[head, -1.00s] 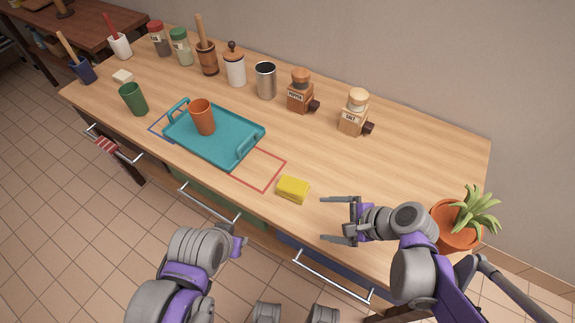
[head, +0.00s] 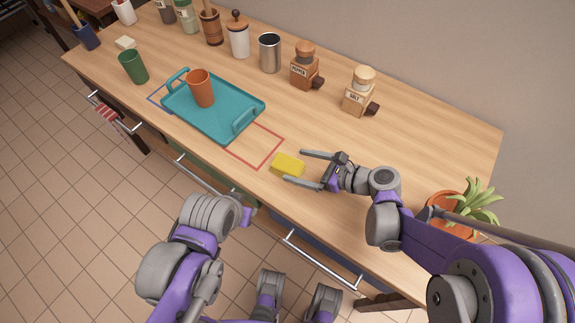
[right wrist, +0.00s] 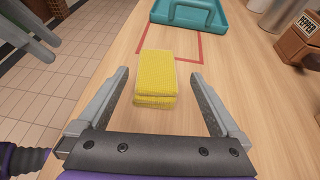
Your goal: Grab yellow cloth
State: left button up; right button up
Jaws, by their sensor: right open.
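The yellow cloth (head: 287,164) is a small folded block lying on the wooden counter near its front edge, just right of a red outlined square. My right gripper (head: 302,168) is open with its fingers pointing at the cloth from the right. In the right wrist view the cloth (right wrist: 156,78) lies ahead and between the lines of the two open fingers (right wrist: 160,88), with bare wood around it and no finger touching it that I can see. My left arm is low in front of the counter, and its gripper fingers are not clear in the head view.
A teal tray (head: 190,118) holding an orange cup (head: 201,88) lies left of the cloth. A pepper mill (head: 305,66), a salt mill (head: 359,91) and a metal cup (head: 270,52) stand behind. A potted plant (head: 447,209) is at the right end. The counter behind the cloth is clear.

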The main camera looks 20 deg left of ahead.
aim_at(291, 165)
jog(key=x, duration=0.4)
jog(key=shift+s+a+f, duration=0.1)
jog(key=shift+s+a, duration=0.05)
jog(key=shift+a, duration=0.1)
jog(key=shift+c, duration=0.3)
jog(key=c, duration=1.2)
